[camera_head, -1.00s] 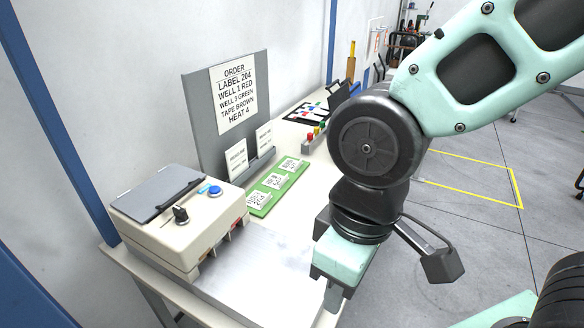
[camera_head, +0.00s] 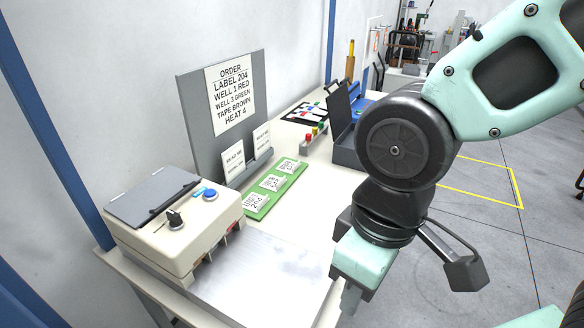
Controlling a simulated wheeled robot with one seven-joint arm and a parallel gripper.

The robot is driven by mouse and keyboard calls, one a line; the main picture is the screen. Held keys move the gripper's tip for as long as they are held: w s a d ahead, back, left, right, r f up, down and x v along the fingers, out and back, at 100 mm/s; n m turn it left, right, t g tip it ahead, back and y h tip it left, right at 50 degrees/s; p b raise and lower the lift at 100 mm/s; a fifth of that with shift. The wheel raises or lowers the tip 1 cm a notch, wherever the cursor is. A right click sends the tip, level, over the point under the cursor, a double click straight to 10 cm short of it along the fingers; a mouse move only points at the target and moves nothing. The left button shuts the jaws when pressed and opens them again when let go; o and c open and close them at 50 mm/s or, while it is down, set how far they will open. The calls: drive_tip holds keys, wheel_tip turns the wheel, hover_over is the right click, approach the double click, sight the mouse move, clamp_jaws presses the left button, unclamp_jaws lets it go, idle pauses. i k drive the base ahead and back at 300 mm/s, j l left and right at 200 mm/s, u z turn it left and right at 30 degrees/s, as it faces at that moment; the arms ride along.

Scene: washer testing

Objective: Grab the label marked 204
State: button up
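A green tray (camera_head: 281,190) lies on the bench with three white labels in a row. The nearest label (camera_head: 256,203) seems to read 204, though the print is small. The middle label (camera_head: 271,183) and the far label (camera_head: 287,166) are too small to read surely. My gripper (camera_head: 350,300) points down to the right of and nearer than the tray, apart from the labels. Its fingers are seen edge-on, so their opening is hidden. Nothing shows held in it. An order board (camera_head: 230,95) behind the tray lists label 204.
A cream sealing machine (camera_head: 180,225) with a black knob and blue button stands at the left. A bare metal plate (camera_head: 262,282) lies in front. A dark case (camera_head: 345,150) and a block with coloured pegs (camera_head: 312,140) stand farther back.

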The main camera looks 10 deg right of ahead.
sight(254, 203)
drive_tip(key=u, duration=0.55)
drive_tip(key=l+u, duration=0.4)
drive_tip(key=i+l+u, duration=0.1)
drive_tip(key=u, duration=0.3)
drive_tip(key=l+u, duration=0.45)
drive_tip(key=k+l+u, duration=0.1)
drive_tip(key=l+u, duration=0.15)
drive_tip(key=u, duration=0.15)
drive_tip(key=l+u, duration=0.1)
drive_tip(key=l, duration=0.35)
drive_tip(key=k+l, duration=0.1)
drive_tip(key=l, duration=0.3)
drive_tip(key=k+l+u, duration=0.15)
drive_tip(key=l, duration=0.7)
drive_tip(key=u, duration=0.05)
